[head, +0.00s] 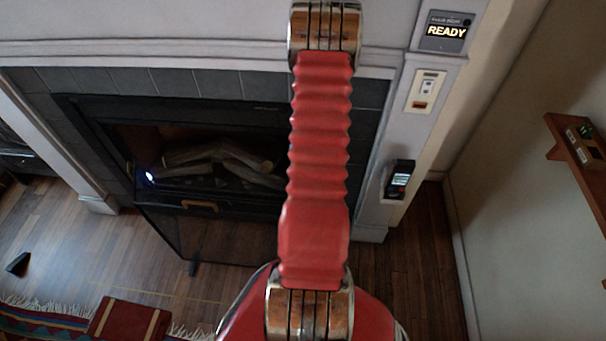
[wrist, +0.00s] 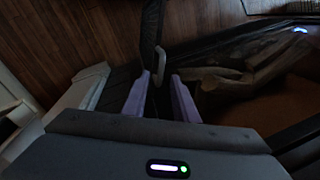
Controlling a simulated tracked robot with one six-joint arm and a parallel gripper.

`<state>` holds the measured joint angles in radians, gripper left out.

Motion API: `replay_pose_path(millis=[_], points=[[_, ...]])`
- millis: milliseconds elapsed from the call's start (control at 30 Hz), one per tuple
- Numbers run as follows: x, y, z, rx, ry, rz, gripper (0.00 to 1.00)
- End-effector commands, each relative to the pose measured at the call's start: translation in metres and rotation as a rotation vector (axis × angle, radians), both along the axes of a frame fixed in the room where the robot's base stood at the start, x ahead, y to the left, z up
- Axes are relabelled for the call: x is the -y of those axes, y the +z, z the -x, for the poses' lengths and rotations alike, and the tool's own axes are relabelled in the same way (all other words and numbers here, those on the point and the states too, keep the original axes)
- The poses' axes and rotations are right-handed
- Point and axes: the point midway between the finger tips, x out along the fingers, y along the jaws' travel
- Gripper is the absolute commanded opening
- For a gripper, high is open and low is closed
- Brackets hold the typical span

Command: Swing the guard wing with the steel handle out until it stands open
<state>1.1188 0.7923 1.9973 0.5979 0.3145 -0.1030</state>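The steel handle (wrist: 160,60) is a small pale grey bar in the wrist view, just beyond my fingertips and roughly in line with the gap between them. My gripper (wrist: 161,78) has two lavender fingers standing apart, with dark space between them. I cannot tell whether either finger touches the handle. A dark upright strip (wrist: 151,25) runs from beside the handle, seemingly part of the guard. In the head view a dark mesh guard wing (head: 222,238) with a brass-coloured handle (head: 200,204) shows left of my arm. My arm hides the steel handle and my gripper there.
The fireplace holds logs (head: 220,158). A blue-white light (head: 149,177) glows at its left. A black device (head: 399,179) hangs on the right pillar, below a READY sign (head: 446,31). A wall shelf (head: 580,165) juts at right. Wooden floor (head: 415,270) lies clear right of my arm.

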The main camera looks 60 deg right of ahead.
Motion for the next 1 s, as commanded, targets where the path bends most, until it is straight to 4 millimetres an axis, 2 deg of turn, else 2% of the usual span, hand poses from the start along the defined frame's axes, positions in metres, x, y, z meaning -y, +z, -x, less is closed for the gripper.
replay_pose_path(millis=[167, 367, 1000], points=[[0.000, 0.002, 0.000, 0.000, 0.000, 0.000, 0.26], [0.001, 0.016, 0.003, 0.001, 0.001, 0.002, 0.26], [0.000, 0.097, 0.018, 0.001, 0.002, 0.002, 0.26]])
